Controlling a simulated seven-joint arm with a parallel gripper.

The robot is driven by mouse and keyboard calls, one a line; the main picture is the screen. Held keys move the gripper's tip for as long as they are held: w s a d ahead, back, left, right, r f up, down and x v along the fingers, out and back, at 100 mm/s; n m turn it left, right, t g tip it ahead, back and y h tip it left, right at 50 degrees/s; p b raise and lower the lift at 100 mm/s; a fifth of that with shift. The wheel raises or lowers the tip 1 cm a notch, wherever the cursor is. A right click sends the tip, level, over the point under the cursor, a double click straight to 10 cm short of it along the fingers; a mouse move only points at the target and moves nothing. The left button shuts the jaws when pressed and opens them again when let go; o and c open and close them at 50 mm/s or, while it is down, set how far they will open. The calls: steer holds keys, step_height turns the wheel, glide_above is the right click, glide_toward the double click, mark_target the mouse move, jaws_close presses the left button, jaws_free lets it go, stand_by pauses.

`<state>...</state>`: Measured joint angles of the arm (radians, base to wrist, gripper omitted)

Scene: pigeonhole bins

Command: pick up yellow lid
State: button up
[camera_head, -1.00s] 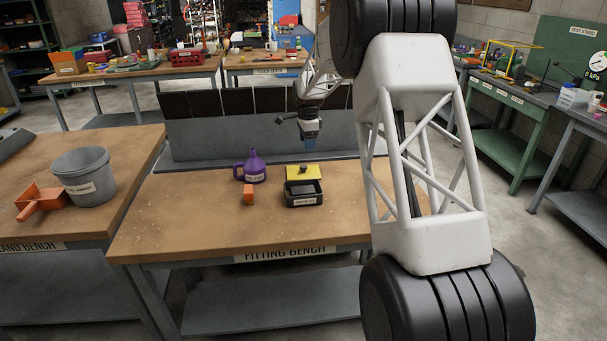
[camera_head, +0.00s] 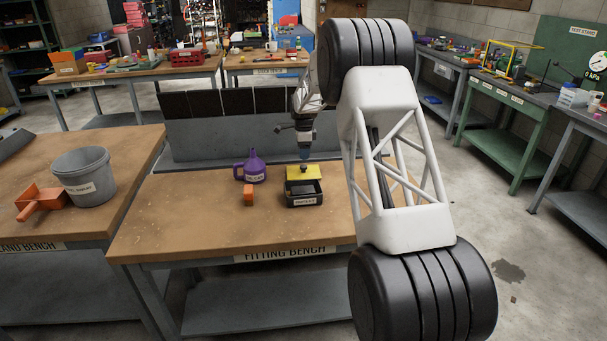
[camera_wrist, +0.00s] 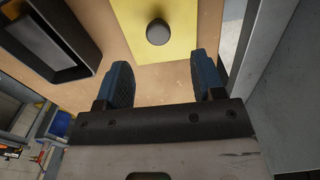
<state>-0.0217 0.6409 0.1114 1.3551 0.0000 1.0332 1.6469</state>
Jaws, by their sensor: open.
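The yellow lid (camera_head: 302,172) lies flat on the fitting bench just behind a black open box (camera_head: 304,195). In the wrist view the yellow lid (camera_wrist: 152,50) has a round dark knob (camera_wrist: 157,32) in its middle. My gripper (camera_head: 304,157) is above the lid, pointing down. In the wrist view my gripper (camera_wrist: 162,75) shows two blue fingers spread apart with nothing between them. The knob lies just ahead of the gap between the fingertips. The black box also shows at the upper left of the wrist view (camera_wrist: 88,28).
A grey upright panel (camera_head: 215,138) runs along the bench's back edge. The front and left of the bench top (camera_head: 180,215) are clear.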

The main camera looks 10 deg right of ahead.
mark_target(304, 166)
steer(key=shift+f, duration=1.15)
steer(key=shift+s+f, duration=0.1)
steer(key=shift+f, duration=2.45)
jaws_close()
steer(key=shift+r, duration=0.15)
step_height(304, 166, up, 10)
steer(key=shift+f, duration=0.15)
